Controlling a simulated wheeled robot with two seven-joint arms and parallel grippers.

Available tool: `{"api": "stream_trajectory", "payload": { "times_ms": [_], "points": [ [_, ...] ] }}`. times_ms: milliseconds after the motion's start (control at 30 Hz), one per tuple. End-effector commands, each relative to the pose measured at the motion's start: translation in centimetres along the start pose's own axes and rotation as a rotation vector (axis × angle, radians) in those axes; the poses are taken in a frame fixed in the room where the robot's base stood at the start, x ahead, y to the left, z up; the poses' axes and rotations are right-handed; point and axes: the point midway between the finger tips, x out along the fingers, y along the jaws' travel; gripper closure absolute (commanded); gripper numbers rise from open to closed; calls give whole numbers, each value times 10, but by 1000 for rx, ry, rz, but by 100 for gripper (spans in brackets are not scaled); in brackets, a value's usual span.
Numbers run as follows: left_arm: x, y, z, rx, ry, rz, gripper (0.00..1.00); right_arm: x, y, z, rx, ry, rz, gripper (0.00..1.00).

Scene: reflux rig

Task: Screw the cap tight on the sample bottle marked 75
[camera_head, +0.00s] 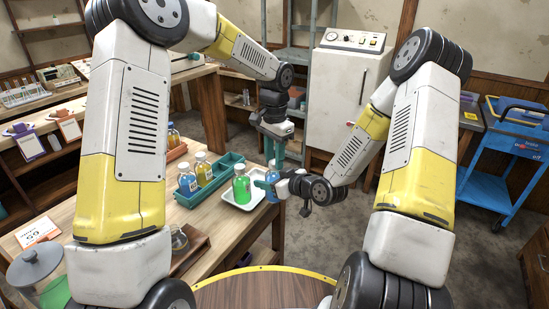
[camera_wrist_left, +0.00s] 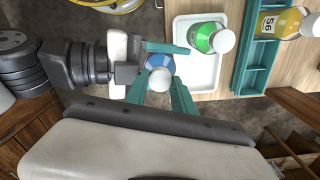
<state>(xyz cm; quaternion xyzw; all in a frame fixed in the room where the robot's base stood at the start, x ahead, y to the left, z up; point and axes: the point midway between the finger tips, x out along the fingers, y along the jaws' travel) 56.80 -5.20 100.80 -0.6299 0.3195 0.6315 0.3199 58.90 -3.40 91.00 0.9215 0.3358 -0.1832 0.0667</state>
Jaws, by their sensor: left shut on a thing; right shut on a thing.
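A bottle with blue contents (camera_head: 272,180) is held off the table, just past the right edge of the white tray. My right gripper (camera_head: 268,186) is shut around its body from the side. In the left wrist view the blue bottle (camera_wrist_left: 155,62) is seen from above with a white cap (camera_wrist_left: 160,80) at its top. My left gripper (camera_head: 275,155) points down over the bottle. Its teal fingers (camera_wrist_left: 161,88) stand on both sides of the white cap and are shut on it. No number on this bottle can be read. Whether the cap is fully seated cannot be told.
A green bottle (camera_head: 241,186) stands on the white tray (camera_head: 231,202), close left of the held bottle. A teal rack (camera_head: 223,172) holds a yellow bottle (camera_head: 203,168) and another blue bottle (camera_head: 187,180). A wooden tray (camera_head: 195,247) with a flask is nearer. Floor lies open right of the table.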

Motion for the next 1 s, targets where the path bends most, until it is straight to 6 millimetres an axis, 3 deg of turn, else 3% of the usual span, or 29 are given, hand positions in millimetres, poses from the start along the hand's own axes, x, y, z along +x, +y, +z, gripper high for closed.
{"api": "stream_trajectory", "payload": {
  "times_ms": [1000],
  "points": [
    [2, -1, 0, 2505, 2, -4, 100, 0, 0, 0, 0, 0, 0, 100]
  ]
}}
